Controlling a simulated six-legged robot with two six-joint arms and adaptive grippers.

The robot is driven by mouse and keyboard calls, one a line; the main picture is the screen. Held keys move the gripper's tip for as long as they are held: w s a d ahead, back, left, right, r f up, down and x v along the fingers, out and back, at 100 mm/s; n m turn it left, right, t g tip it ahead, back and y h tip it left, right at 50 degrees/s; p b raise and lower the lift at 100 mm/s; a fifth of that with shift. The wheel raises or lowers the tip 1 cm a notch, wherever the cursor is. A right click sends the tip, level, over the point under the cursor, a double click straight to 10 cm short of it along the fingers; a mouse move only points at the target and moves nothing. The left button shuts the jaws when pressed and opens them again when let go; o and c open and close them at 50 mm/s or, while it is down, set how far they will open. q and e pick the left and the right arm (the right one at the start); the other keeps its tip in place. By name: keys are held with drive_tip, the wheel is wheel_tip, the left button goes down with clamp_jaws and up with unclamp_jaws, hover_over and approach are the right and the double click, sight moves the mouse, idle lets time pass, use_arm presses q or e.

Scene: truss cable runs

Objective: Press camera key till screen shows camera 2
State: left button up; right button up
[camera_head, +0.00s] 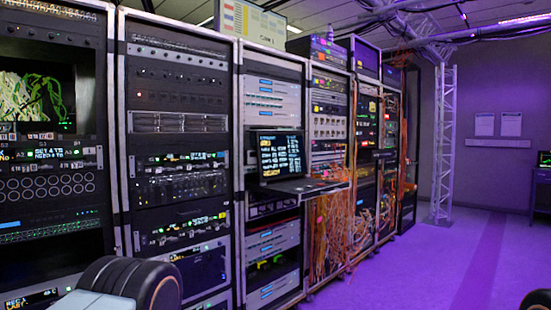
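No key that I can read as the camera key shows clearly, and no screen legibly shows camera 2. The nearest rack at left has a dark opening or screen (38,92) with pale and green cable shapes in it. Below that is a strip of small labelled buttons (42,153), too small to read surely. A small display (32,299) with blurred lettering sits at the bottom left. An open laptop (281,155) on a pull-out shelf shows rows of pale text. Neither gripper can be made out; dark rounded parts of my own body show at the bottom left and bottom right corner.
Tall equipment racks (180,124) stand in a row from left to centre. Orange cables (335,235) hang from the farther racks. A truss column (444,145) stands at the back. The purple-lit floor (440,265) at right is clear. A desk with a monitor (544,158) is at the right edge.

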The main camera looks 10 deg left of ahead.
use_arm(q)
drive_tip(key=shift+c, duration=0.3)
idle(0.4)
clamp_jaws()
idle(1.3)
